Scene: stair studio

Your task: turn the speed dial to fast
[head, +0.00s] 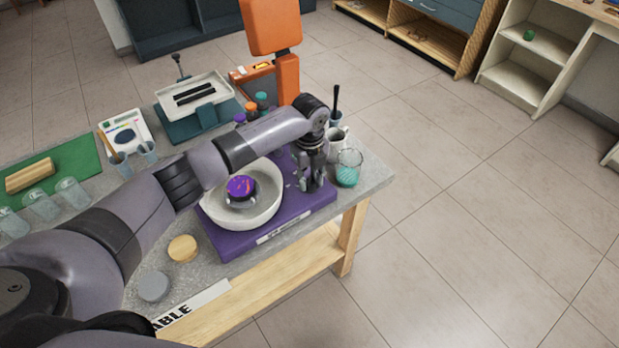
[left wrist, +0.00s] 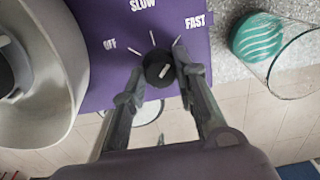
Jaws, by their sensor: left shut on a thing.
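In the left wrist view the purple panel (left wrist: 105,20) bears the words OFF, SLOW and FAST (left wrist: 195,21) with white tick marks. The black speed dial (left wrist: 155,66) has a short white mark on its right part; which label it points to is unclear. My left gripper (head: 312,184) is shut on the dial, one finger on each side (left wrist: 158,72). The arm and gripper hide the dial in the head view. My right gripper is not in view.
A glass with a teal striped ball (head: 347,175) stands close right of my left gripper. A mug (head: 337,143) and orange post (head: 287,75) are behind it. Jars and a tray (head: 195,95) stand farther back. Free floor lies to the right.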

